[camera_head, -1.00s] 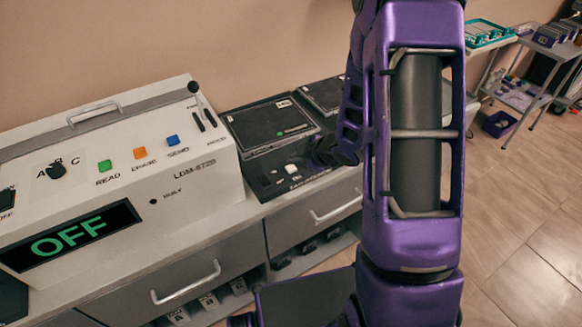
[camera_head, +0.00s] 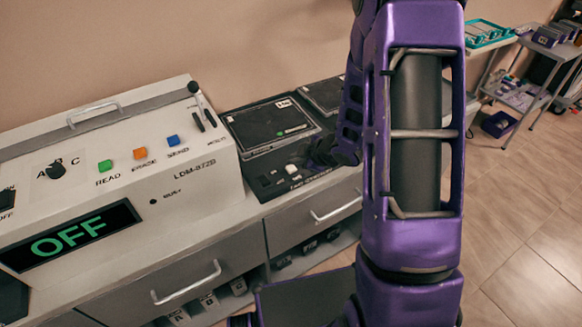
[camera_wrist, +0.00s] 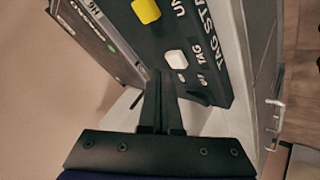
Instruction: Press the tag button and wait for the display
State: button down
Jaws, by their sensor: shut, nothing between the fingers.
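The tag station (camera_wrist: 205,30) is a dark box with lettering that starts "TAG STA". In the wrist view a white button (camera_wrist: 175,59) beside the word "TAG" sits on it, with a yellow button (camera_wrist: 146,10) farther up. The white button also shows in the head view (camera_head: 291,168). My gripper (camera_wrist: 160,76) is shut and empty, its fingertips close beside the white button; I cannot tell whether they touch anything. In the head view my arm partly hides the station's right end. A dark screen (camera_head: 268,122) with a small green mark stands behind the buttons.
A white machine (camera_head: 190,198) stands to the left, with coloured buttons and a display (camera_head: 70,236) reading "OFF" in green. A second dark panel (camera_head: 322,93) lies behind the station. Drawers with handles are below. Tiled floor (camera_head: 510,215) is open at right.

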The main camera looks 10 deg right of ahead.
aim_at(295, 169)
jog(key=shift+f, duration=0.15)
jog(key=shift+f+b, duration=0.3)
jog(key=shift+b, duration=0.1)
jog(key=shift+f+b, duration=0.5)
jog(key=shift+f, duration=0.05)
dwell(0.7)
dwell(0.4)
jog(key=shift+r+p, duration=0.85)
jog(key=shift+r, duration=0.15)
notch_tip(295, 169, up, 5)
jog(key=p, duration=0.4)
dwell(0.5)
